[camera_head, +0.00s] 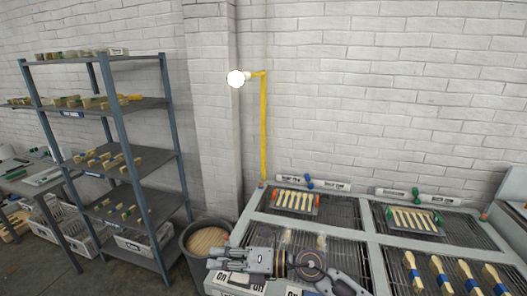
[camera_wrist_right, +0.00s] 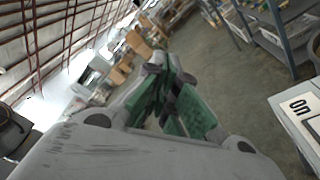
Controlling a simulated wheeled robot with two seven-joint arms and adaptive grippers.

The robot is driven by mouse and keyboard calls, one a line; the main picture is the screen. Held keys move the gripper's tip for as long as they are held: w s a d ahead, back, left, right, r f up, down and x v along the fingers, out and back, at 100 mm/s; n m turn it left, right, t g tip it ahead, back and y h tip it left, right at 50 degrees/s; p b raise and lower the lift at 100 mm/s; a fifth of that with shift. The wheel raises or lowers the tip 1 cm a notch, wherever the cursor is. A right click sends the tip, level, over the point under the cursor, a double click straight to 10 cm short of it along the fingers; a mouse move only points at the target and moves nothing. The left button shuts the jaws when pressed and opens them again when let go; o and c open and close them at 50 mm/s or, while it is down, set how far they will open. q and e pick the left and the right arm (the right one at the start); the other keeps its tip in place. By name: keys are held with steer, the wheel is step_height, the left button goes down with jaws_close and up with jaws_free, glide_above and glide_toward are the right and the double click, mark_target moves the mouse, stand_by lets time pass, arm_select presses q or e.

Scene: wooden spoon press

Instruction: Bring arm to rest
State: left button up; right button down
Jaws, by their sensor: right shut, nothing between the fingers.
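My right arm comes in from the bottom right of the head view. Its gripper (camera_head: 222,263) points left, over the front left edge of the press table (camera_head: 368,254). In the right wrist view my right gripper (camera_wrist_right: 165,78) is shut, its green-padded fingers together with nothing between them. Beyond it in that view are the floor and blurred shelving. My left gripper is not in view.
A bin (camera_head: 207,241) stands just left of the gripper. A shelf rack (camera_head: 112,156) with wooden pieces is farther left. Trays of spoons (camera_head: 296,201) lie on the table, and a yellow lamp post (camera_head: 264,130) rises behind. An ON label (camera_wrist_right: 300,105) is close at right.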

steer(key=w+d+r+m+t+h, duration=0.1)
steer(key=w+d+r+m+t, duration=0.7)
steer(key=m+t, duration=0.65)
steer(key=d+f+m+h, duration=0.6)
steer(key=d+m+h, duration=0.2)
steer(key=d+m, duration=0.1)
steer(key=d+f+m+h, duration=0.6)
steer(key=d+m+h, duration=0.2)
steer(key=d+m, duration=0.15)
steer(key=s+d+f+m+g, duration=0.35)
steer(key=s+f+g, duration=0.35)
steer(key=s+f, duration=0.3)
steer(key=s+d+f+m+g, duration=0.2)
steer(key=s+d+f+g, duration=0.2)
steer(key=s+f+g, duration=0.55)
steer(key=s+f+t, duration=0.1)
steer(key=s+f, duration=0.2)
steer(key=f, duration=1.3)
steer(key=s+f+t, duration=0.1)
steer(key=s+f, duration=0.2)
steer(key=f, duration=1.3)
steer(key=s+d+f, duration=0.1)
steer(key=s+f, duration=0.8)
steer(key=s, duration=0.1)
steer(key=s+d+f+g, duration=0.1)
steer(key=s+d+f, duration=0.1)
steer(key=s+f, duration=0.8)
steer(key=shift+s+d+n, duration=0.3)
steer(key=shift+s+n, duration=0.05)
steer(key=shift+s, duration=0.45)
